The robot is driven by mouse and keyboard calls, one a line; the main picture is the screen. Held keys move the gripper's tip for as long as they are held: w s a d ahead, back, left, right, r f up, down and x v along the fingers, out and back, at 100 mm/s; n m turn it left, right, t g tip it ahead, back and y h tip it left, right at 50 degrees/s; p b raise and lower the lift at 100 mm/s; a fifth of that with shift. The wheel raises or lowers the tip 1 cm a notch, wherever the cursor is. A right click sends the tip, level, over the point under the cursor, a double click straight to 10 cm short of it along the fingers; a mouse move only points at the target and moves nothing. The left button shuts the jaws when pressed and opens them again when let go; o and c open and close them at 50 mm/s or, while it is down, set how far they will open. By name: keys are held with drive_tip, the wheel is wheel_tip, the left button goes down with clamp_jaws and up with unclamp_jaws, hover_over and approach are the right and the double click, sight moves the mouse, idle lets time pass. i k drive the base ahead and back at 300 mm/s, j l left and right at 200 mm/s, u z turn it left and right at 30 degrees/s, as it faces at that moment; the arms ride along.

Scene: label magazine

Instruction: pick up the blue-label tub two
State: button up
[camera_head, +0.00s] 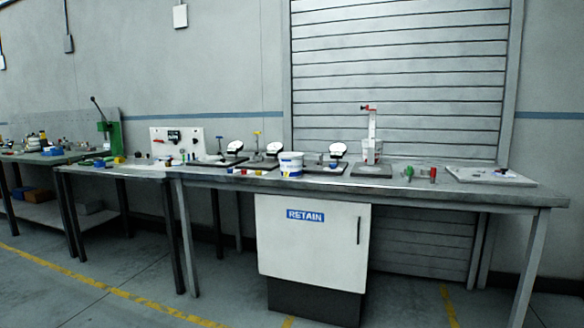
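A white tub with a blue band (291,165) stands upright near the front edge of the long workbench (430,192), around the middle of the view. Another white tub (371,153) stands further right at a post with a red top; its label is too small to make out. I cannot tell from any marking which tub is number two. My gripper is not in view. The bench is some distance away, seen from the front.
A white cabinet marked RETAIN (308,245) stands under the bench. Small dials, coloured parts and a flat tray (487,176) lie on top. A green press (109,130) stands left. The floor in front is open, with yellow lines.

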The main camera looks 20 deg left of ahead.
sight(291, 163)
drive_tip(key=i+j, duration=0.55)
drive_tip(key=i, duration=0.15)
drive_tip(key=i+j, duration=0.5)
drive_tip(key=i, duration=0.2)
drive_tip(key=i+j, duration=0.55)
drive_tip(key=i, duration=0.15)
drive_tip(key=i+j, duration=0.5)
drive_tip(key=i, duration=0.2)
